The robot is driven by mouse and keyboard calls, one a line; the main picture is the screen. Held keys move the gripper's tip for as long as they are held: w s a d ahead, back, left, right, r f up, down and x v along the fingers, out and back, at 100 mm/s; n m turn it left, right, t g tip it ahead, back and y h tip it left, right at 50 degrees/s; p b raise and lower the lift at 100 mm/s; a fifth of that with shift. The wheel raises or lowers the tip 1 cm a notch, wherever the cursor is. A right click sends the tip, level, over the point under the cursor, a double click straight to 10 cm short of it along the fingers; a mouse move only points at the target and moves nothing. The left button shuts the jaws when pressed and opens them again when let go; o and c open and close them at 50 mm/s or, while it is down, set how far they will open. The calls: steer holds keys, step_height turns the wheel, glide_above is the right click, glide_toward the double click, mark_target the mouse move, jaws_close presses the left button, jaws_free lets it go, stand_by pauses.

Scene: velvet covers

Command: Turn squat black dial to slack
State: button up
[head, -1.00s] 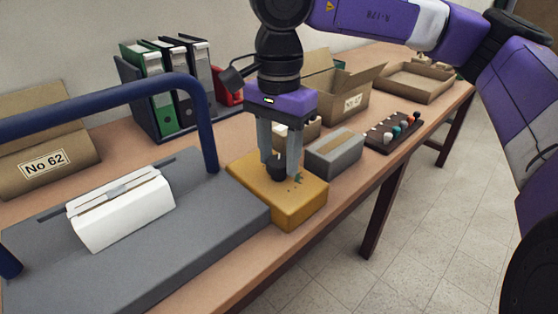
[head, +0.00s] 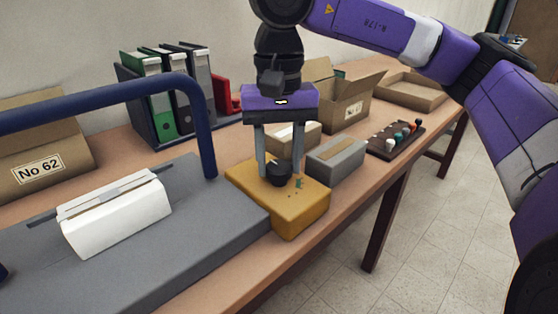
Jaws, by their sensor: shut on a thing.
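The squat black dial (head: 279,175) sits on top of a yellow box (head: 285,211) near the table's front edge. My gripper (head: 280,174) points straight down over the box, with one finger on each side of the dial. It is shut on the dial. Small green marks (head: 299,184) show on the box top to the right of the dial. I cannot read any label or tell which way the dial points.
A grey box (head: 336,162) stands close to the right of the yellow box. A grey platform with a blue rail (head: 205,130) and a white item (head: 115,215) is at left. Binders (head: 165,95) and cardboard boxes (head: 347,100) stand behind.

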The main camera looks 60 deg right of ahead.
mark_target(279, 166)
steer(key=shift+n, duration=0.3)
steer(key=o, duration=1.4)
step_height(279, 166, up, 8)
steer(key=shift+f+p, duration=0.1)
steer(key=shift+p, duration=1)
